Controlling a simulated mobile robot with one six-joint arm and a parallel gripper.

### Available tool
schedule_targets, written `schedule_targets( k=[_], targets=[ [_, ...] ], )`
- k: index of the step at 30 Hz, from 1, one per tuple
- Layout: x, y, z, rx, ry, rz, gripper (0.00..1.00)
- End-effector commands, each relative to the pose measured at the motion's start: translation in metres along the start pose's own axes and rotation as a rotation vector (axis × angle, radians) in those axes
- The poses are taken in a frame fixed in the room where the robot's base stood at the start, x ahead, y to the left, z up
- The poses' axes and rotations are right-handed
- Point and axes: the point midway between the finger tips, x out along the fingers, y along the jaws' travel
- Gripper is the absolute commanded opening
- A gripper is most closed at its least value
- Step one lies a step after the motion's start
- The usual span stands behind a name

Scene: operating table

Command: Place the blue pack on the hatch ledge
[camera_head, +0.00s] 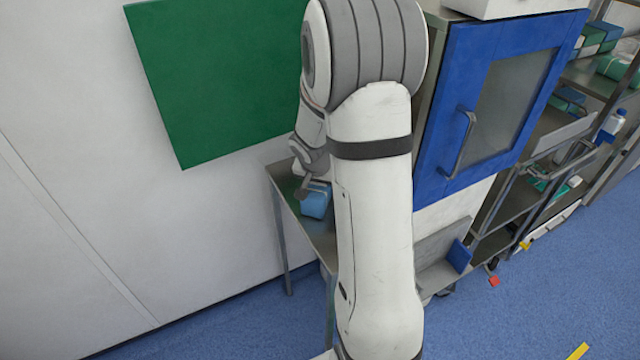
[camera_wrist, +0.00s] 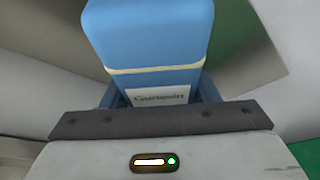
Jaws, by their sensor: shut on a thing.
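The blue pack (camera_head: 316,203) is a small light-blue block, at or just over the steel ledge (camera_head: 284,200) by the white wall, below the green panel. I cannot tell whether it touches the ledge. In the wrist view the pack (camera_wrist: 148,35) fills the upper middle, with a pale band and a white printed label. My gripper (camera_head: 307,186) is shut on the pack, its blue fingers showing on either side of the label in the wrist view. My arm hides the right part of the ledge.
The green panel (camera_head: 220,75) is on the wall above the ledge. A cabinet with a blue framed door (camera_head: 490,95) stands to the right of my arm. Beyond it are steel shelves and carts (camera_head: 520,205) with packs and bottles. Blue floor (camera_head: 500,320) is mostly open at the lower right.

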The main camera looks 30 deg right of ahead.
Motion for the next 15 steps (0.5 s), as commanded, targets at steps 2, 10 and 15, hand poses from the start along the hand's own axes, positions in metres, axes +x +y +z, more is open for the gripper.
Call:
schedule_targets(
  k=[2,10,15],
  targets=[
    [0.0009,-0.0002,0.0004,0.0,0.0,0.0,0.58],
    [0.0006,-0.0003,0.0005,-0.001,0.0,0.0,0.76],
    [0.0004,-0.0005,0.0004,-0.001,0.0,0.0,0.76]
  ],
)
